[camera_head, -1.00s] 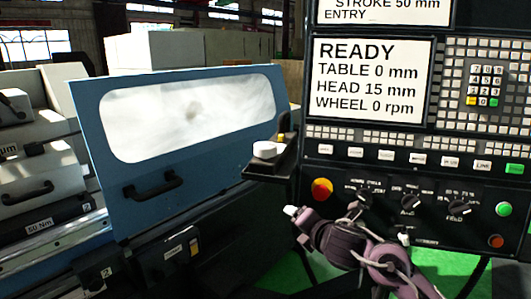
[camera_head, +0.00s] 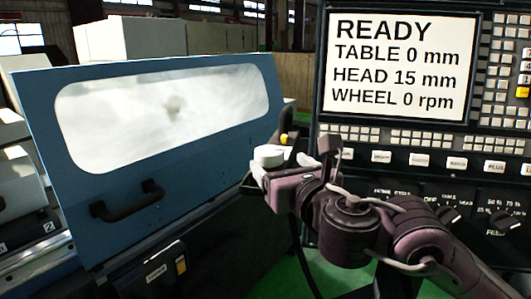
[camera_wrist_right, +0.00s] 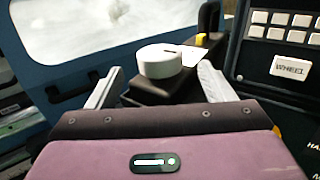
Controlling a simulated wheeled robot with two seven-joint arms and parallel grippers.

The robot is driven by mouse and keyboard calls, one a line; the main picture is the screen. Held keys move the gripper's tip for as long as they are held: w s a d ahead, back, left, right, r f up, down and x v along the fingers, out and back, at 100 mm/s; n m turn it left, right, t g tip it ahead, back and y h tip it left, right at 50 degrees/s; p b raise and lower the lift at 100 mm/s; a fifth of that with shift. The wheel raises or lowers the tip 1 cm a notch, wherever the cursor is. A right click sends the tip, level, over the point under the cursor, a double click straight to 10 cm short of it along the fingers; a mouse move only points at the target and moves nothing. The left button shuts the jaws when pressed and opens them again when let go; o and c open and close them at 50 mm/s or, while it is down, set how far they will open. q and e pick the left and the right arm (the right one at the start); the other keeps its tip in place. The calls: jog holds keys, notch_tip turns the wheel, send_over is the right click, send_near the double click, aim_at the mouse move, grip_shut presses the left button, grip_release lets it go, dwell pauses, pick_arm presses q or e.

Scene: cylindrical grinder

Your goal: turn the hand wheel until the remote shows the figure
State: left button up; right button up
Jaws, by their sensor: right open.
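The white round hand wheel (camera_head: 268,154) sits on a black remote at the end of the dark ledge between the blue door and the control panel. In the right wrist view the wheel (camera_wrist_right: 160,61) stands upright on the remote's dark body (camera_wrist_right: 150,92), with a pale face and a yellow part (camera_wrist_right: 201,40) behind it. No figure on the remote is readable. My right gripper (camera_wrist_right: 158,84) is open, its pale fingers left and right of the wheel, with no visible contact. In the head view my right gripper (camera_head: 283,166) partly hides the remote. My left gripper is not in view.
The control panel's screen (camera_head: 395,65) reads READY, TABLE 0 mm, HEAD 15 mm, WHEEL 0 rpm. The panel rises close on the right of my arm. The blue machine door (camera_head: 210,150) with its black handle (camera_head: 128,203) is on the left. Green floor shows below.

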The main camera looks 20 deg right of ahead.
aim_at(275, 158)
jog(key=w, duration=0.3)
jog(key=shift+w+a+b, duration=0.15)
jog(key=shift+w+b, duration=0.2)
jog(key=shift+b, duration=0.05)
jog(key=shift+w, duration=1.2)
jog(key=c, duration=0.9)
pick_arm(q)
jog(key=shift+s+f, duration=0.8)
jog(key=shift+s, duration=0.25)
pick_arm(e)
jog(key=shift+a, duration=0.1)
jog(key=shift+c, duration=0.3)
